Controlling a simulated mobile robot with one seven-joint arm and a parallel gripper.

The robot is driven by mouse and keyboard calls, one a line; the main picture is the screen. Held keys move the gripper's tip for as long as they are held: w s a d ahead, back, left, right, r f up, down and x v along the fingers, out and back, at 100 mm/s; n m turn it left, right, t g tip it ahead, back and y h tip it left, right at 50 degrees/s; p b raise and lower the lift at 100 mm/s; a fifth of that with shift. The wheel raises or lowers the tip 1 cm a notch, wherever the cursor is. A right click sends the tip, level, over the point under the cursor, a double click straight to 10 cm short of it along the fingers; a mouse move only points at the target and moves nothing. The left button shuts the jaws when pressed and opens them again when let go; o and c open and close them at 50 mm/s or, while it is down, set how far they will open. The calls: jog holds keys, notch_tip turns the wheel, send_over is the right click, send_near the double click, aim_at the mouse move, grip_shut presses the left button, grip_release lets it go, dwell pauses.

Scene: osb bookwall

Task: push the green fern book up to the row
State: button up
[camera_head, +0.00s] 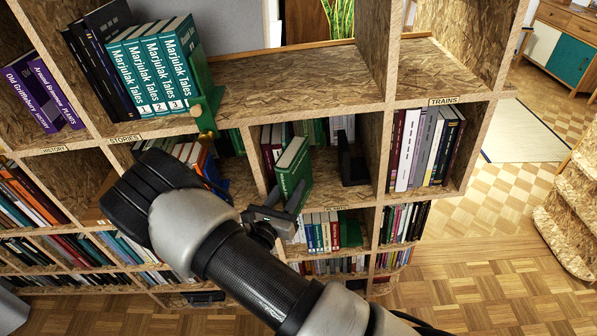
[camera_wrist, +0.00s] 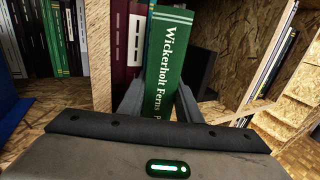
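The green fern book (camera_head: 293,168) stands in an open cubby in the middle of the head view, tilted a little. In the wrist view the green fern book (camera_wrist: 165,55) shows its spine, reading "Wickerholt Ferns". My gripper (camera_head: 274,208) is at its lower front. In the wrist view my gripper (camera_wrist: 161,98) has one finger close along each side of the spine, with the book between them. The row of books (camera_head: 272,146), maroon and green, stands behind and left of it. In the wrist view a maroon book (camera_wrist: 124,45) is just left of it.
A black bookend (camera_head: 352,165) stands at the cubby's right. Free shelf lies between it and the fern book. Green Marjulak Tales books (camera_head: 155,65) stand on the shelf above left. Trains books (camera_head: 425,145) fill the cubby to the right.

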grip_shut()
jog(key=shift+r, duration=0.4)
jog(key=r+p+v, duration=0.1)
jog(key=v, duration=1.5)
jog(key=shift+s+f, duration=0.25)
jog(key=shift+f, duration=0.2)
jog(key=shift+w, duration=0.1)
